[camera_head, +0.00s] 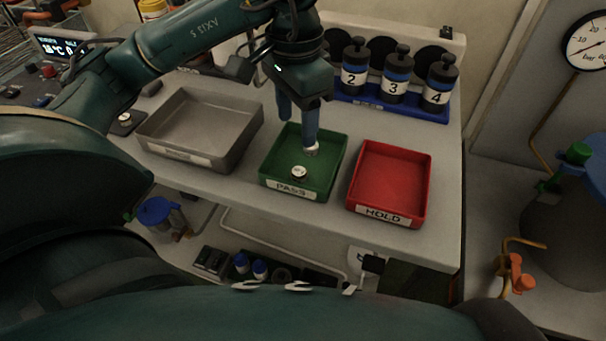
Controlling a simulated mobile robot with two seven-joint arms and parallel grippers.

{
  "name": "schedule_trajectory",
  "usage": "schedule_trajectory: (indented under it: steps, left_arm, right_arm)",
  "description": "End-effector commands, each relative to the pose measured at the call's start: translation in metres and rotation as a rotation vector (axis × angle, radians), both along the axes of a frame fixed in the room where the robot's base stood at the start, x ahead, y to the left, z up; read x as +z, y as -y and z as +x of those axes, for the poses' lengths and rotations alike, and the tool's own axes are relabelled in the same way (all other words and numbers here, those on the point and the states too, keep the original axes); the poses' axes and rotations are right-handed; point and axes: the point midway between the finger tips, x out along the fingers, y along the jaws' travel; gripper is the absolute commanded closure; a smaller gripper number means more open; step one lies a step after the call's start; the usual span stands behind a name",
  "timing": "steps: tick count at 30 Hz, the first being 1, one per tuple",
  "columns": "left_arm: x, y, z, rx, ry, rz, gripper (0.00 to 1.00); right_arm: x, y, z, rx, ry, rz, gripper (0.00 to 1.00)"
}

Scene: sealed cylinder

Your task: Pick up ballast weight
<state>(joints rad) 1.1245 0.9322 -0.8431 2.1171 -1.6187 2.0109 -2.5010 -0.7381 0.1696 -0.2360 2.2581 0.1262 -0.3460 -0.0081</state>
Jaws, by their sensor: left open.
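A small round pale metal piece with dark marking (298,172), which may be the ballast weight, sits on the floor of the green PASS tray (272,164). A second small pale piece (312,150) shows at the tip of one finger of my left gripper (298,132), partly covered by it; I cannot tell whether they touch. The left gripper points down over the back of the green tray, its fingers apart. My right gripper is not in view.
An empty grey tray (168,150) stands left of the green one, an empty red HOLD tray (362,198) right of it. Behind, a blue rack (437,114) holds dark bottles numbered 2, 3 and 4 (438,84). The bench's front edge lies close before the trays.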

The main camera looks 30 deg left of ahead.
Motion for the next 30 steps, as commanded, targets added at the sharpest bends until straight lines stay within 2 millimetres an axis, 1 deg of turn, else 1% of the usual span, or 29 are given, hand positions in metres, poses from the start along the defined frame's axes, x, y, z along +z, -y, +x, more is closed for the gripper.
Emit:
schedule_trajectory:
  steps: [1,6,9,14,21,25,30]
  left_arm:
    - [-0.013,0.0,-0.001,0.0,-0.005,0.0,0.46]
    - [-0.042,0.0,-0.001,0.0,-0.004,0.0,0.46]
    - [-0.052,0.0,0.0,0.0,-0.002,0.0,0.46]
    - [-0.062,0.001,0.0,0.0,-0.002,0.0,0.46]
    - [-0.098,0.002,0.002,0.001,-0.004,0.0,0.46]
    - [-0.107,0.002,0.002,0.0,-0.001,0.0,0.46]
    - [-0.108,0.002,0.003,0.0,0.0,-0.001,0.46]
  right_arm:
    - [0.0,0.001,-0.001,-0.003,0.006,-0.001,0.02]
    - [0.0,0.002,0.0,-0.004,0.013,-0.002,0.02]
    - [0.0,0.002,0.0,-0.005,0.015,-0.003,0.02]
    - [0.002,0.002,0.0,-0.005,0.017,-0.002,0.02]
    - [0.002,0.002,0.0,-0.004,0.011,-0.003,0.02]
    - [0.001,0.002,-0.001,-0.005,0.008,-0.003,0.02]
    - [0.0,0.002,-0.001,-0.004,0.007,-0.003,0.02]
